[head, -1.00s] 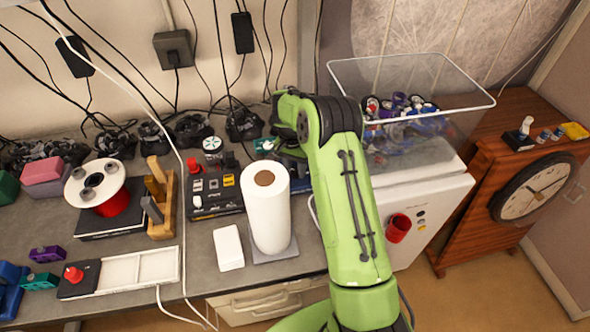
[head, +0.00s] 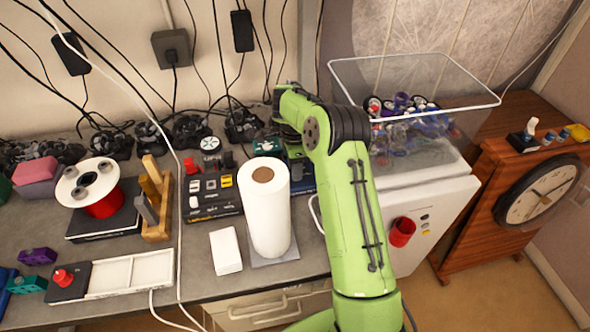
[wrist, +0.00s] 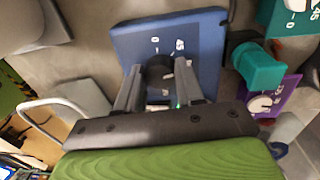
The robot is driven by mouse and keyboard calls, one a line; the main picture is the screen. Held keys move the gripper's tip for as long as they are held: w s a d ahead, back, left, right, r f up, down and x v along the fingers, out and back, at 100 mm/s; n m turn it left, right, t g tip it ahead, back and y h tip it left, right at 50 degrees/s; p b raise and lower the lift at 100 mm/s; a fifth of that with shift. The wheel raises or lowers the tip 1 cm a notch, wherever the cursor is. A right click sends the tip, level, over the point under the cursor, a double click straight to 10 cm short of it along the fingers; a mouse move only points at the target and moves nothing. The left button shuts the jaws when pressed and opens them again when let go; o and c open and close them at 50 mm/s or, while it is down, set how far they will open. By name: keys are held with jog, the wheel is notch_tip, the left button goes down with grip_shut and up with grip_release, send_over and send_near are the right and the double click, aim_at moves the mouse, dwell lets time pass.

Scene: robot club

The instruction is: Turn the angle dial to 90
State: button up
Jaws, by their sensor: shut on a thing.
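The angle dial in my grip is a blue box (wrist: 206,38) with a dark round knob (wrist: 158,68) and white scale marks. A 0 and a 45 can be read; other marks are partly hidden by a finger. My gripper (wrist: 160,84) has its two grey fingers on either side of the knob, shut on it. I cannot tell which mark the knob points to. In the head view a bit of the blue box (head: 303,177) shows behind the paper roll; my gripper is hidden there behind my arm.
A teal dial box (wrist: 285,14) with a teal knob (wrist: 258,66) and a purple one (wrist: 270,101) are close by. A white paper roll (head: 268,220) stands in front. A clear bin (head: 425,100) is right of my arm. A black switch panel (head: 212,203) is left.

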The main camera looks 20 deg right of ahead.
jog(key=shift+w+m+b, duration=0.1)
jog(key=shift+m+b, duration=0.25)
jog(key=shift+m, duration=0.65)
jog(key=o, duration=1)
jog(key=shift+r, duration=0.1)
jog(key=r+p, duration=0.1)
jog(key=r, duration=0.4)
jog(key=r+p, duration=0.2)
jog(key=r, duration=0.3)
jog(key=r+p, duration=0.2)
jog(key=r, duration=0.3)
jog(key=shift+w+d+r, duration=0.25)
jog(key=shift+w+r, duration=0.05)
jog(key=shift+w, duration=0.1)
